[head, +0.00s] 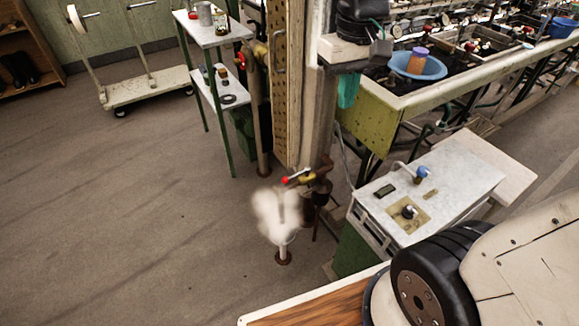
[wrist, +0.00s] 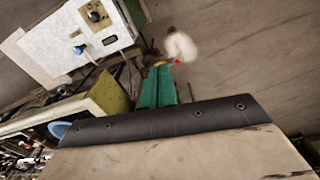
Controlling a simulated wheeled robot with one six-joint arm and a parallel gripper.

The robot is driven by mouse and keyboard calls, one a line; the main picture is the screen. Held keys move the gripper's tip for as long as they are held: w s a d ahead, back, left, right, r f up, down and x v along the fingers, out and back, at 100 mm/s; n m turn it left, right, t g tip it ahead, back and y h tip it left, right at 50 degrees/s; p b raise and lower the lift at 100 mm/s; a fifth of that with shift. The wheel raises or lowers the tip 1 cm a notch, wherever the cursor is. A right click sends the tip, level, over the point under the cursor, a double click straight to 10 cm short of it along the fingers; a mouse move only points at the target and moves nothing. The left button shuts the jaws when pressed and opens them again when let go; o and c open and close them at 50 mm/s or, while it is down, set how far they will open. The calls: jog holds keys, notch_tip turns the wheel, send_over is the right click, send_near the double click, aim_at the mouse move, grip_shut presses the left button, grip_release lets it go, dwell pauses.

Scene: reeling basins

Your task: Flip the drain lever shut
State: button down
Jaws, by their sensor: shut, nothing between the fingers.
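The likely drain lever (head: 297,175) is a small red-tipped handle on a brass valve (head: 307,179) at the foot of the post. Its red end also shows in the wrist view (wrist: 178,62), just past my fingertips. A white steam cloud (head: 277,213) hangs below and left of it, over a short floor pipe (head: 283,256). My gripper (head: 347,103) has teal fingers pointing down, above and right of the lever and apart from it. In the wrist view my gripper (wrist: 158,70) is shut and empty. The valve is partly hidden there behind the fingertips.
A perforated post (head: 287,85) and pipes stand just behind the valve. A grey-topped cabinet (head: 450,175) is to the right, beside the reeling bench (head: 375,118). A white shelf table (head: 213,35) and a cart (head: 148,88) stand behind. The floor at left is free.

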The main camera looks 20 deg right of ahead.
jog(key=w+f, duration=0.5)
jog(key=w, duration=0.5)
jog(key=g, duration=0.2)
send_over(296, 175)
jog(key=s, duration=0.4)
notch_tip(296, 175, down, 8)
jog(key=w+a+f, duration=0.1)
jog(key=w+f, duration=0.3)
jog(key=f, duration=0.6)
jog(key=w+f+n, duration=0.1)
jog(key=w+f, duration=0.4)
jog(key=f, duration=0.6)
jog(key=shift+a+n+g, duration=0.3)
jog(key=shift+a+g, duration=0.1)
jog(key=shift+f, duration=0.2)
jog(key=x, duration=0.9)
jog(key=shift+f, duration=0.35)
